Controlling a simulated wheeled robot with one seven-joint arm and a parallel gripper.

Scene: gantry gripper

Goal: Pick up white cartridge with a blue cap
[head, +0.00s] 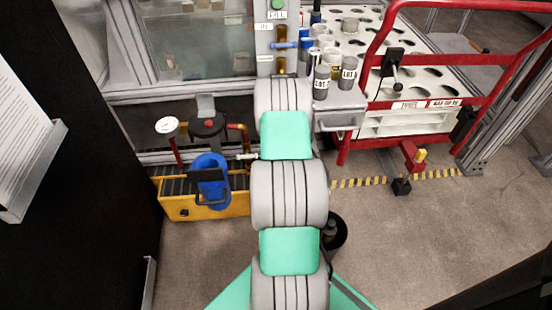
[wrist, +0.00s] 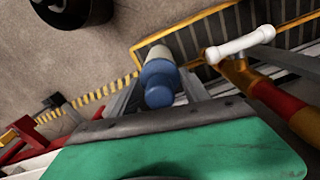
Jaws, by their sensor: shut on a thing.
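In the wrist view a white cartridge with a blue cap (wrist: 159,82) sits between the grey fingers of my gripper (wrist: 162,88). The blue cap faces the camera and the white body shows beyond it. My gripper is shut on it, and the cartridge appears clear of the floor below. In the head view my own arm hides the gripper and the held cartridge.
In the head view, several vials (head: 321,80) stand on a ledge beside a white rack (head: 350,45) and a red rail frame (head: 372,60). A yellow-sided conveyor (head: 205,206) with a blue object (head: 210,167) and piping stands left. Floor at front left is clear.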

